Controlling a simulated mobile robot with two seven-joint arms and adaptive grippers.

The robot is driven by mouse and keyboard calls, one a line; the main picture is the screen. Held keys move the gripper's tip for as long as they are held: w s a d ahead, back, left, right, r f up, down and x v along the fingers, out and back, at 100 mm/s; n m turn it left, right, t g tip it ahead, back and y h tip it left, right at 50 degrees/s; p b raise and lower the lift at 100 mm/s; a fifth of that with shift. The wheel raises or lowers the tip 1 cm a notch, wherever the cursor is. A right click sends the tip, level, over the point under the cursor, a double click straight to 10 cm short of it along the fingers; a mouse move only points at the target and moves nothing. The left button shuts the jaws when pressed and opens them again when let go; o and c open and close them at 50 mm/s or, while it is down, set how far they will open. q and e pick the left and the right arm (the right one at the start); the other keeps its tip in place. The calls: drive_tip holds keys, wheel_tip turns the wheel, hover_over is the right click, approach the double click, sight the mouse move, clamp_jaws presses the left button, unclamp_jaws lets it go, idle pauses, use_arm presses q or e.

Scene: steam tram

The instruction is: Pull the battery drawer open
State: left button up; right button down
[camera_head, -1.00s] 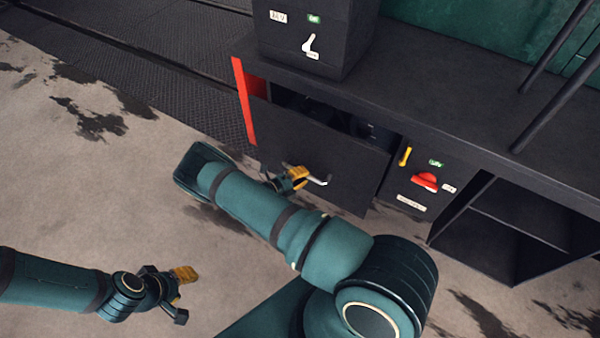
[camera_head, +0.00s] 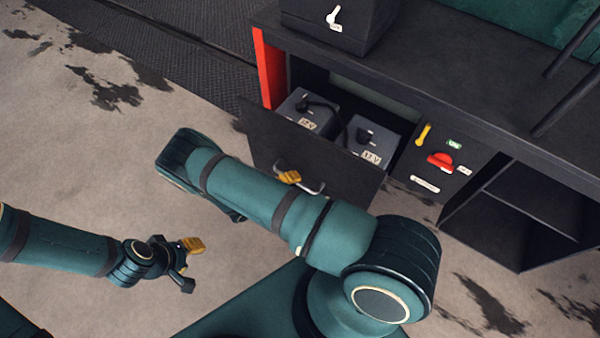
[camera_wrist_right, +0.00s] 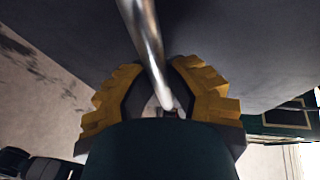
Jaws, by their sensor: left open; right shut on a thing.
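The battery drawer (camera_head: 338,181) is a dark box pulled well out of the bench in the head view. Two grey batteries with cables and labels, one at the left (camera_head: 308,112) and one at the right (camera_head: 371,138), show inside it. A metal bar handle (camera_head: 315,189) is on its front. My right gripper (camera_head: 289,177) is shut on that handle; its arm hides part of the drawer front. In the right wrist view, the yellow fingers (camera_wrist_right: 165,95) sit on both sides of the bar (camera_wrist_right: 143,35). My left gripper (camera_head: 188,262) is open and empty, above the floor at lower left.
A panel with a red rotary switch (camera_head: 440,160) and a yellow lever (camera_head: 423,134) is right of the drawer. An open shelf (camera_head: 520,215) lies further right. A dark box (camera_head: 340,25) stands on the bench top. Floor at left is clear.

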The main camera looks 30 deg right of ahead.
drive_tip(key=shift+w+d, duration=0.25)
drive_tip(key=c, duration=0.9)
unclamp_jaws()
drive_tip(key=shift+c, duration=0.2)
drive_tip(key=a+r, duration=0.2)
drive_tip(key=a, duration=1)
drive_tip(key=shift+d, duration=0.1)
